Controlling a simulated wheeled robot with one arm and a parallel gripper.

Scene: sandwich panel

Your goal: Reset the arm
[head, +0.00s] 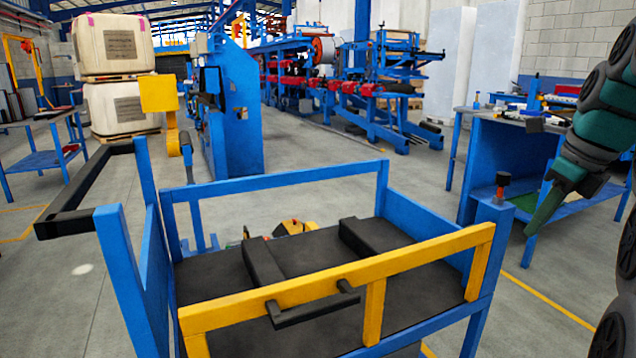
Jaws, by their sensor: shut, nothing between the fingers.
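My arm comes in from the right edge of the head view, with dark and teal links. My gripper (540,215) is at its end, a green tapered shape pointing down and to the left. Its fingers are together, and nothing shows between them. It is just right of the blue cart's right corner post and looks apart from it. The wrist is partly in front of the blue workbench, and part of the arm is cut off by the frame's edge.
A blue cart (270,186) with a yellow front rail (340,280) fills the foreground. A blue workbench (520,140) is behind my gripper. Open floor (545,290) lies right of the cart.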

